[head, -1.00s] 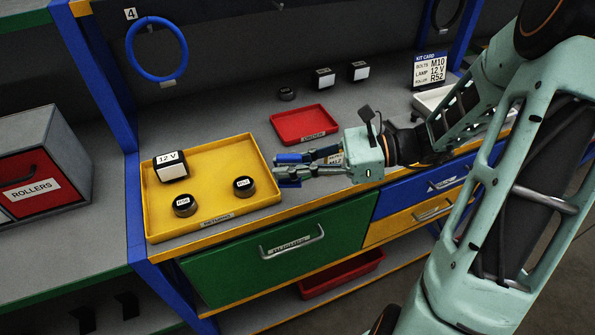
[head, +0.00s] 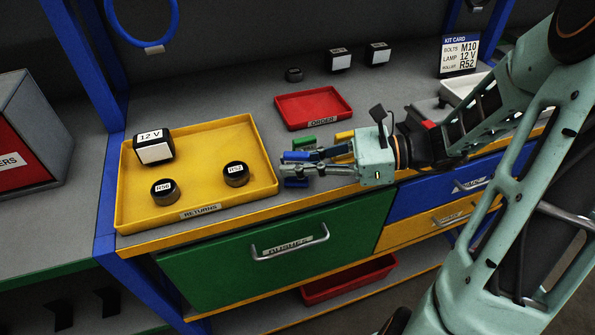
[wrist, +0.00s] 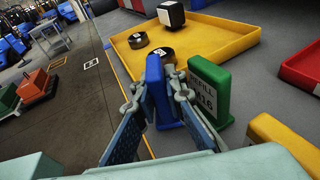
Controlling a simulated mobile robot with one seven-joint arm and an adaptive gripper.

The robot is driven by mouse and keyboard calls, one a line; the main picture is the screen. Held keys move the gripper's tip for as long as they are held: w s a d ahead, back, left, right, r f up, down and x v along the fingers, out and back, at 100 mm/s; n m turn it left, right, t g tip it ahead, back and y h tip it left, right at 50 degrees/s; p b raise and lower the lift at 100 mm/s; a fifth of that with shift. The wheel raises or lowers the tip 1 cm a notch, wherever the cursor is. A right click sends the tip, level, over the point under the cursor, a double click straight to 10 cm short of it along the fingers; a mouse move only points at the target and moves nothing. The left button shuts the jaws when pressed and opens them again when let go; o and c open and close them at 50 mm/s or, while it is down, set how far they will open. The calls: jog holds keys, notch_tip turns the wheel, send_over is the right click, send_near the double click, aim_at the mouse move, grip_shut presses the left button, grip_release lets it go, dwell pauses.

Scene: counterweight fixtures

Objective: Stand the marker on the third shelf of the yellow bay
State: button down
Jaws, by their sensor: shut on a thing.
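My gripper (head: 300,168) is low over the front of the bench, just right of the yellow tray. Its fingers (wrist: 158,100) are closed around a blue upright marker (wrist: 155,75), which also shows in the head view (head: 296,182). A green marker (wrist: 210,88) with a white label reading "REFILL M16" stands close to the right of the fingers in the wrist view; its top shows in the head view (head: 303,144). A yellow block (wrist: 282,145) is farther right. I cannot make out any label on the blue marker. No yellow bay with shelves is recognisable.
The yellow RETURNS tray (head: 212,139) holds a 12 V box (head: 154,146) and two black rollers, R56 (head: 164,191) and R52 (head: 236,174). A red ORDER tray (head: 312,104) is empty behind. A kit card (head: 459,55) stands back right. A green drawer (head: 265,262) is below.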

jog(key=shift+f, duration=0.15)
jog(key=shift+f, duration=0.15)
jog(key=c, duration=2.3)
grip_release()
jog(key=shift+o, duration=0.2)
jog(key=shift+d+r, duration=0.2)
jog(key=p+v, duration=0.1)
jog(key=v, duration=1)
jog(key=shift+d, duration=0.3)
